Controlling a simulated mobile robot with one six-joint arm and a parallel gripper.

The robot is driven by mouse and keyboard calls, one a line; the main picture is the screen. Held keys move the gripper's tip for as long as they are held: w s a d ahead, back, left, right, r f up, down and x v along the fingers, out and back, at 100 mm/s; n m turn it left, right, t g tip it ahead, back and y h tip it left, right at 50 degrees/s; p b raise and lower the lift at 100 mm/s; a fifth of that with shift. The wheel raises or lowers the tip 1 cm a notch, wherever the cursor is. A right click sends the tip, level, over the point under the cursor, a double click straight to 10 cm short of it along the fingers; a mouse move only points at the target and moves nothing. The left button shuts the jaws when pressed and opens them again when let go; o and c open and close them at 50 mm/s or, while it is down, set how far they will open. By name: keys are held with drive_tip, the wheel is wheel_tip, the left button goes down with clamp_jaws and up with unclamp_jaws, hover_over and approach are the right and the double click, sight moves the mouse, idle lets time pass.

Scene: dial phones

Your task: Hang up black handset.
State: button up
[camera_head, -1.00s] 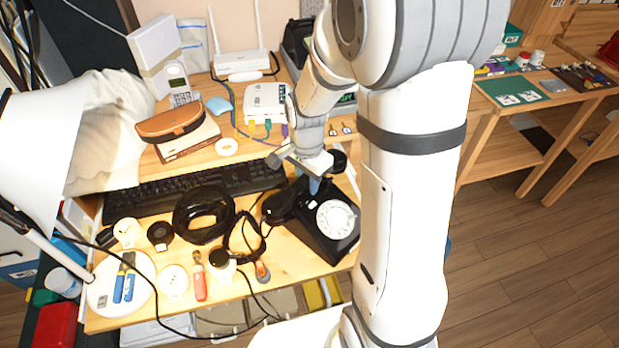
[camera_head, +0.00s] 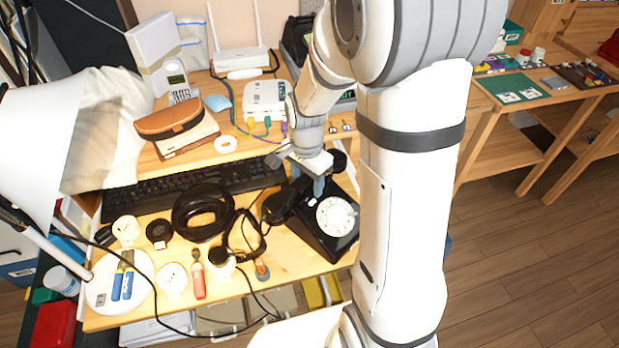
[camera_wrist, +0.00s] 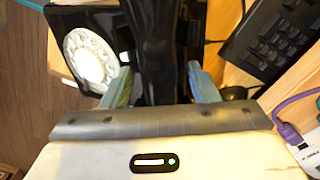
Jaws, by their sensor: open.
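The black rotary phone (camera_head: 326,243) with a white dial stands at the right end of the desk. The black handset (camera_head: 276,208) lies across the top of the phone, its far end showing just beyond my gripper. Whether it sits fully in the cradle is hidden. My gripper (camera_head: 309,186) is over the handset's middle with its fingers apart. In the wrist view the handset (camera_wrist: 155,45) runs between the two open fingers of my gripper (camera_wrist: 160,88), with gaps visible on both sides. The phone's dial (camera_wrist: 90,57) shows to the left.
A black keyboard (camera_head: 165,190) lies behind and left of the phone. A black cable coil (camera_head: 203,212), a red screwdriver (camera_head: 198,280) and a white plate (camera_head: 103,300) lie to the left. A shelf with a white router (camera_head: 265,97) is behind. A black cord loops left of the phone.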

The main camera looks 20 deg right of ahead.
drive_tip(key=shift+r+p, duration=0.65)
drive_tip(key=shift+r, duration=3.25)
drive_tip(key=s+r+n+t+p, duration=0.2)
drive_tip(key=s+r+n+p, duration=0.7)
drive_tip(key=r, duration=0.7)
drive_tip(key=s+n, duration=0.2)
drive_tip(key=s, duration=0.2)
drive_tip(key=shift+s+d+r+n+t, duration=0.3)
drive_tip(key=shift+s+d+r+n, duration=0.1)
